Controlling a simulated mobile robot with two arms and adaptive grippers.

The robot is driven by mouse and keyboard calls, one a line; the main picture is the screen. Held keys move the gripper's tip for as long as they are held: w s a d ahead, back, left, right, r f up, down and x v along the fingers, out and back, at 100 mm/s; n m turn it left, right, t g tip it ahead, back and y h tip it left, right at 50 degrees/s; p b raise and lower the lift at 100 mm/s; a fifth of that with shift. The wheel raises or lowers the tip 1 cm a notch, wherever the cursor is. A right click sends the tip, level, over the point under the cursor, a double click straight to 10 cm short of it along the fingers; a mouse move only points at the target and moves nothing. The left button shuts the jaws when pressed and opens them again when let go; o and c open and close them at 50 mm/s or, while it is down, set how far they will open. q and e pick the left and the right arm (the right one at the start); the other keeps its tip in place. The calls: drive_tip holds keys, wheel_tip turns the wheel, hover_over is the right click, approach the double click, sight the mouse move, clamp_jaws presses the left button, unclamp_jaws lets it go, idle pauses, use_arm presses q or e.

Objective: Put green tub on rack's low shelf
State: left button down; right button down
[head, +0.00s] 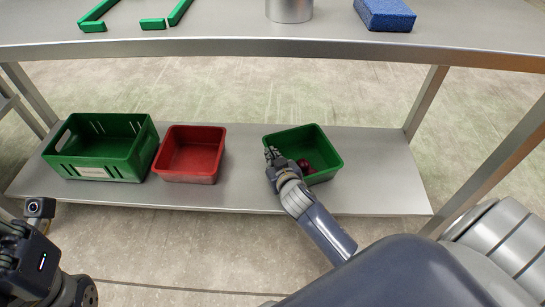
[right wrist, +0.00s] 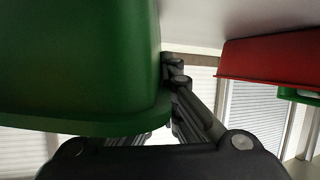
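The green tub (head: 323,174) is at the right part of the rack's low shelf (head: 375,185), with dark red round items (head: 304,165) inside. It looks seated on the shelf, but its base contact is hidden. My right gripper (head: 273,157) is at the tub's left rim. In the right wrist view the tub (right wrist: 80,60) fills the left side, and the fingers (right wrist: 176,75) close in against its wall, with one finger mostly hidden behind it. My left gripper (head: 15,240) is partly in view at the lower left, away from the shelf; its fingers are unclear.
A red tub (head: 190,153) and a larger green crate (head: 104,148) stand left of the green tub on the low shelf. The upper shelf (head: 240,47) spans above, holding green frame pieces (head: 152,24), a metal cylinder (head: 289,9) and a blue block (head: 385,14). A rack leg (head: 426,101) stands right.

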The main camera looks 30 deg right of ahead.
drive_tip(key=shift+f, duration=0.2)
drive_tip(key=c, duration=1.8)
unclamp_jaws()
